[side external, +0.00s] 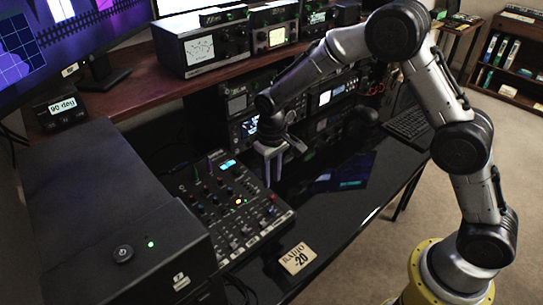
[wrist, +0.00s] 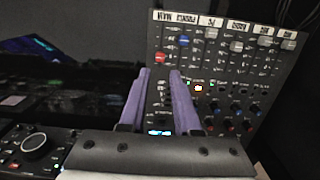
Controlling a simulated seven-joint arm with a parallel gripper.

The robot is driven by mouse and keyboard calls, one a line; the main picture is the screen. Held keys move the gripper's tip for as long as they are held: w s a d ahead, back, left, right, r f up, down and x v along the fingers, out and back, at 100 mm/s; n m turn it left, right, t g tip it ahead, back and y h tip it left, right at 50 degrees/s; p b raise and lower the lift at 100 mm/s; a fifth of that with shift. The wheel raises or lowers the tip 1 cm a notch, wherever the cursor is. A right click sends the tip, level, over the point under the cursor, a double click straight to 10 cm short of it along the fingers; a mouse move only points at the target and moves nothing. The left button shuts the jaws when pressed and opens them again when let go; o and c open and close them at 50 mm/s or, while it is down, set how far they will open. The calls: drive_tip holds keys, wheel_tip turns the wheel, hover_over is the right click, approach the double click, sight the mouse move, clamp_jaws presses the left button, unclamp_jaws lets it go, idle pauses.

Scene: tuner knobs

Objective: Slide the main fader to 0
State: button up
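The audio mixer (side external: 232,215) lies on the black desk, with a row of faders along one edge. In the wrist view its label strip reads MAIN, PHONES, PC, RADIO and more. The main fader (wrist: 161,57) appears to be the red cap below the MAIN label (wrist: 163,15). My gripper (wrist: 159,74) points toward this column, its two purple-looking fingers apart with a gap between them and nothing held. In the side view my gripper (side external: 271,180) is over the mixer's far right corner. Contact with the cap cannot be told. The scale markings are too small to read.
A card reading RADIO -20 (side external: 298,258) lies in front of the mixer. A large black box (side external: 110,215) stands left of it. Rack equipment (side external: 325,95) is behind my gripper. The glossy desk right of the mixer is mostly clear, and a keyboard (side external: 410,125) lies farther right.

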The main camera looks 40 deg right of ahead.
wheel_tip(320, 180, up, 8)
drive_tip(key=shift+f, duration=0.1)
idle(0.4)
wheel_tip(320, 180, up, 8)
drive_tip(key=t, duration=0.2)
hover_over(272, 195)
drive_tip(key=s+d, duration=0.1)
drive_tip(key=d, duration=0.1)
drive_tip(key=s+d+r+t, duration=0.2)
drive_tip(key=s+d+r, duration=0.2)
drive_tip(key=s+r, duration=0.55)
drive_tip(key=s+d+f, duration=0.1)
drive_tip(key=s+f, duration=0.1)
drive_tip(key=s, duration=0.7)
drive_tip(key=s+d+f+t, duration=0.1)
drive_tip(key=s+f, duration=0.2)
drive_tip(key=s, duration=0.6)
drive_tip(key=shift+s+t, duration=0.3)
idle(0.7)
